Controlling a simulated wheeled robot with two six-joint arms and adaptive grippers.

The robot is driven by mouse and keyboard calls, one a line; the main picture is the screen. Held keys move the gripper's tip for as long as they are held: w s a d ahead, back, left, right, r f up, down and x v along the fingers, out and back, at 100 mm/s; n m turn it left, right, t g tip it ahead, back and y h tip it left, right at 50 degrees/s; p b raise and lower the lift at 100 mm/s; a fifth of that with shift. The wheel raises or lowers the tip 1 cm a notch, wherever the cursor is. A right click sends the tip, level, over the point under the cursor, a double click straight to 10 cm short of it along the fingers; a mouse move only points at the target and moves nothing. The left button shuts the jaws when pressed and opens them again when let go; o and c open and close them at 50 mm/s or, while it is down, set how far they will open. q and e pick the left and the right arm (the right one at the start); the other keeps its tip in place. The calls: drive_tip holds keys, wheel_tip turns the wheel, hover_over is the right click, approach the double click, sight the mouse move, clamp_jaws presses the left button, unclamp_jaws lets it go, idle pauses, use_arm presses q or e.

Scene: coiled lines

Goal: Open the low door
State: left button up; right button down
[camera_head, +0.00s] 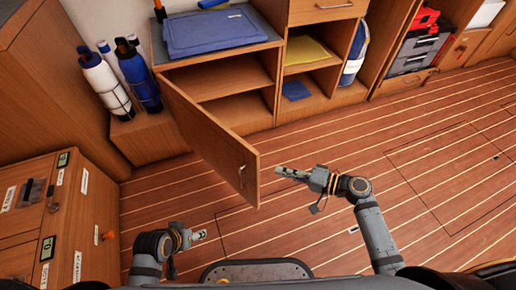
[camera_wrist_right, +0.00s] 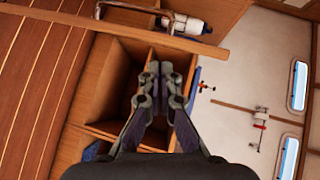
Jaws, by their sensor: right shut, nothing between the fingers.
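The low door (camera_head: 205,135) is a wooden panel standing well ajar, swung out from the cabinet over the floor. Its metal handle (camera_head: 242,175) is near the free edge. The shelved compartment (camera_head: 235,75) behind it shows. My right gripper (camera_head: 279,171) is shut and empty, just right of the free edge, with a small gap in the picture. In the right wrist view, its closed fingers (camera_wrist_right: 165,70) appear below a wooden edge (camera_wrist_right: 110,28) and a metal handle (camera_wrist_right: 130,10). My left gripper (camera_head: 203,235) is low at the left; its fingers are too small to read.
Gas bottles (camera_head: 105,85) stand strapped left of the cabinet. A labelled wooden chest (camera_head: 92,215) is at the left. The striped floor (camera_head: 400,140) to the right is clear.

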drive_tip(key=w+d+r+m+t+y, duration=0.1)
drive_tip(key=w+d+r+m+t, duration=0.2)
drive_tip(key=w+r, duration=0.15)
drive_tip(key=w+a+b, duration=0.1)
drive_tip(key=w+a, duration=0.1)
drive_tip(key=a, duration=1)
drive_tip(key=shift+w+f, duration=0.2)
drive_tip(key=shift+f, duration=0.05)
